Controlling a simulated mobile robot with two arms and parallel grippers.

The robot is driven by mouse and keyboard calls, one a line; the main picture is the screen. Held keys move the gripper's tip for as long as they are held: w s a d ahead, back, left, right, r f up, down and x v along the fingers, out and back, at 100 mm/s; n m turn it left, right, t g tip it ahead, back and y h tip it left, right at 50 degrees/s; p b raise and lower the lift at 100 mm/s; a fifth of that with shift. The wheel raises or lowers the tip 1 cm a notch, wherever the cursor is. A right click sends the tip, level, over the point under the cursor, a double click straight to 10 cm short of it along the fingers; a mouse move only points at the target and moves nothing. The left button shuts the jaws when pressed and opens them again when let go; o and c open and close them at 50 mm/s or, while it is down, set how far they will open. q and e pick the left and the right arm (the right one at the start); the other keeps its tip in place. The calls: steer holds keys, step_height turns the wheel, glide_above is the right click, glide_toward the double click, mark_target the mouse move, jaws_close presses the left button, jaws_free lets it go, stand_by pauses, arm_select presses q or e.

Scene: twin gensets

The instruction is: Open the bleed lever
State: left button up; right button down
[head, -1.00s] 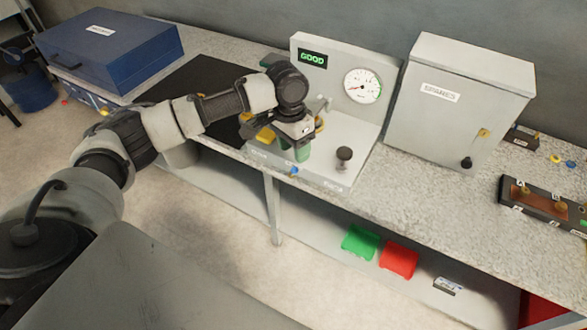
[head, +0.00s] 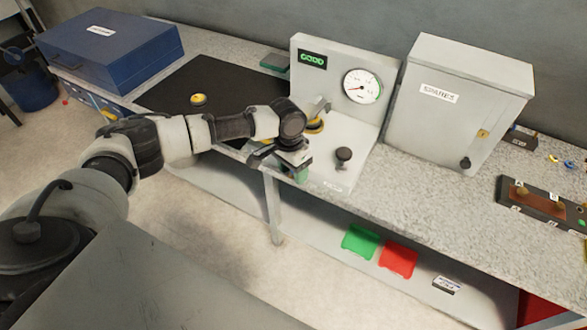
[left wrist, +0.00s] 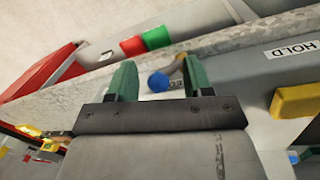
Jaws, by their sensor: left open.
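The bleed lever is probably the blue-tipped part (left wrist: 158,82) in the left wrist view. It appears between my left gripper's two green fingers, beyond them; I cannot tell whether they touch it. A small label beside it is partly hidden. In the head view my left gripper (head: 298,172) is over the front edge of the grey test stand (head: 333,172) and hides the lever. The left gripper is open, its fingers (left wrist: 159,66) apart. My right gripper is not in view.
The stand carries a gauge (head: 361,86), a display (head: 313,60) reading GOOD and a dark knob (head: 343,156). A yellow block (left wrist: 297,101) sits near a HOLD label. A grey cabinet (head: 462,115) stands right, a blue case (head: 110,50) left. Green (head: 359,242) and red (head: 397,259) bins lie below.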

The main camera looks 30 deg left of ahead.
arm_select(q)
steer(key=shift+c, duration=0.3)
steer(key=shift+s, duration=0.1)
steer(key=c, duration=0.7)
steer(key=shift+c, duration=0.3)
steer(key=shift+a+h+p, duration=0.25)
steer(key=shift+h+p, duration=0.25)
steer(key=shift+h, duration=0.3)
steer(key=o, duration=0.8)
steer(key=shift+d, duration=0.15)
steer(key=shift+a+r, duration=0.25)
steer(key=shift+r, duration=0.2)
steer(key=b+v, duration=0.1)
steer(key=v, duration=0.9)
steer(key=shift+d, duration=0.15)
